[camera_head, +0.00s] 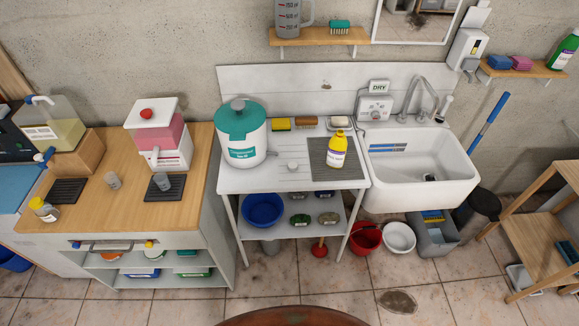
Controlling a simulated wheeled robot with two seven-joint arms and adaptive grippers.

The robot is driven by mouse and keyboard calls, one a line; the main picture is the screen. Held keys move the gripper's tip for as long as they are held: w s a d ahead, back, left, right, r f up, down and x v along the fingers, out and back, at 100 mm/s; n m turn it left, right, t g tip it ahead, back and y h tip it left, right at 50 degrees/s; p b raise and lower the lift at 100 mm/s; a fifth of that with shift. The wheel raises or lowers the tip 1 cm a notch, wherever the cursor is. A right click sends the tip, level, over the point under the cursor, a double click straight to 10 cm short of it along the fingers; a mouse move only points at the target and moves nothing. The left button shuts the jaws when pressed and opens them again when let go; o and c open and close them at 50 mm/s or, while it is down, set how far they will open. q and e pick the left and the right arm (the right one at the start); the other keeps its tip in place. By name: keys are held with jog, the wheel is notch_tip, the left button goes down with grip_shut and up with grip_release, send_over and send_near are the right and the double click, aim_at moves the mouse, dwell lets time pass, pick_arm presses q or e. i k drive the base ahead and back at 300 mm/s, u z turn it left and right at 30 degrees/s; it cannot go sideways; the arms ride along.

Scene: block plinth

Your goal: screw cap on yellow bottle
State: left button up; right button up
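A yellow bottle (338,152) with a white label stands on a dark grey ribbed mat (349,176) on the white work table. Its narrow neck points up; at this size I cannot tell how its mouth looks. A small round white piece (293,166), which looks like a cap, lies on the white table to the left of the mat, apart from the bottle. Neither of my grippers shows in the head view.
A white canister with a teal lid (240,125) stands left of the small white piece. A yellow sponge (280,124), a brush (306,122) and a soap dish (339,123) line the table's back. A sink (420,180) adjoins on the right. The table's front strip is clear.

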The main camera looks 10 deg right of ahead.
aim_at(338, 144)
jog(key=i, duration=0.6)
jog(key=z, duration=1)
